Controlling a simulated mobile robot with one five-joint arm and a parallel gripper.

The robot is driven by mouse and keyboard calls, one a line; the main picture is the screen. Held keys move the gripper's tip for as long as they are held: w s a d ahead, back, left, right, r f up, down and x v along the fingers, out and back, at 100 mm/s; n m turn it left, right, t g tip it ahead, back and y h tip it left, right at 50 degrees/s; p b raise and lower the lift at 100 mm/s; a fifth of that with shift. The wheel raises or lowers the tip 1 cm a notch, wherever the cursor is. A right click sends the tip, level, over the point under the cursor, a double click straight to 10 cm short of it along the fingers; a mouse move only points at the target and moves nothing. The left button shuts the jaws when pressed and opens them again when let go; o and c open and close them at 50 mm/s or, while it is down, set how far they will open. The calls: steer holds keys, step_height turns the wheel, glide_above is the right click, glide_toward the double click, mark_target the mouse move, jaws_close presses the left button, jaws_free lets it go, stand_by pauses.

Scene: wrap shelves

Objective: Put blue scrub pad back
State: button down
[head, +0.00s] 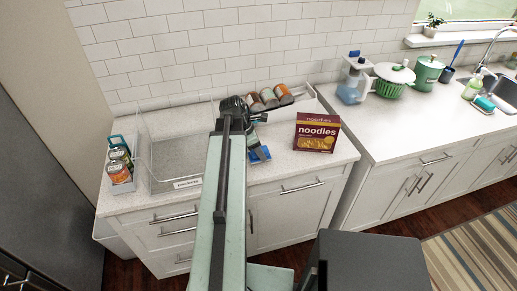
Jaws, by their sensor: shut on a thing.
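A small flat blue thing, which looks like the blue scrub pad (261,154), shows just right of my arm, low over the left counter. My gripper (255,142) is shut on it, as far as the view shows. The arm hides part of the pad and most of the jaws. I cannot tell whether the pad touches the counter.
A clear bin (175,184) labelled "packets" stands to the left, beside a holder of cans (120,166). A tray of jars (270,98) is behind my gripper. A noodles box (317,133) stands to the right. Blue bottles (354,82) and a green colander (393,80) are farther right.

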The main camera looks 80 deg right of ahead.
steer(key=shift+f+b, duration=0.65)
steer(key=shift+b, duration=0.05)
steer(key=c, duration=0.6)
jaws_free()
steer(key=shift+o, duration=0.2)
steer(key=shift+r, duration=0.1)
steer(key=shift+r+p, duration=0.2)
steer(key=shift+p, duration=0.1)
steer(key=p+v, duration=0.7)
steer(key=shift+r, duration=0.3)
steer(key=shift+f, duration=0.15)
